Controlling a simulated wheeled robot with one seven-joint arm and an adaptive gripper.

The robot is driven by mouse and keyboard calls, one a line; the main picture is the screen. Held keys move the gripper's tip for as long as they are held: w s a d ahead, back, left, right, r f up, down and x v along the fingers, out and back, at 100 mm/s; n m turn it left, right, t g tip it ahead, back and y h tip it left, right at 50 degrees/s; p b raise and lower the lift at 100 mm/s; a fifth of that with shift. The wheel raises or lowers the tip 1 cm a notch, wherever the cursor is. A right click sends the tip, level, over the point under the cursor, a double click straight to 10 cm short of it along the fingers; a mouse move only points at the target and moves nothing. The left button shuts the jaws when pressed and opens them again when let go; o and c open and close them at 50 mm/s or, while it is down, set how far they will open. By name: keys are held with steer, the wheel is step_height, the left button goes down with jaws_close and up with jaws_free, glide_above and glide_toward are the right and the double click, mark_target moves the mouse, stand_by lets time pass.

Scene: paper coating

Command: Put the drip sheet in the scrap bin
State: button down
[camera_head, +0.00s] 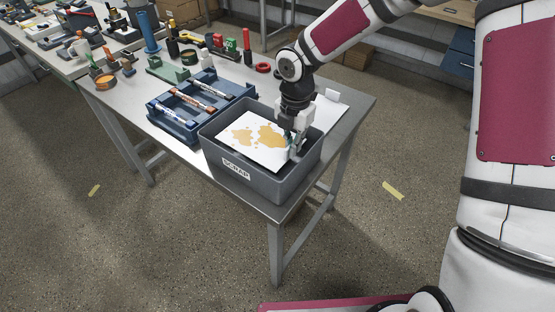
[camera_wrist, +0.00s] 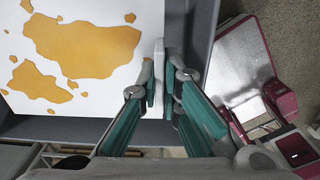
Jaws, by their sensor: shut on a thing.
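The drip sheet (camera_head: 250,139) is white with orange-brown stains. It lies flat-looking across the mouth of the grey bin (camera_head: 236,189), which is labelled SCRAP and stands at the table's near end. I cannot tell whether the sheet touches the bin's walls or floor. My gripper (camera_head: 294,149) is at the sheet's right edge, inside the bin's right wall. In the wrist view, the stained sheet (camera_wrist: 85,50) fills the upper left, and my gripper (camera_wrist: 161,90) is shut on a thin white upright tab at its edge. The bin's wall (camera_wrist: 188,55) runs close beside the fingers.
A blue tray (camera_head: 178,128) with several tubes sits left of the bin. Behind the bin, another white sheet (camera_head: 326,112) with a small white block lies on the table. Bottles, a red ring (camera_head: 263,68) and other items stand farther back. Floor lies open in front.

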steer(key=shift+f+p, duration=0.3)
steer(key=shift+f, duration=3.5)
steer(key=c, duration=1.8)
jaws_free()
steer(key=shift+f, duration=0.15)
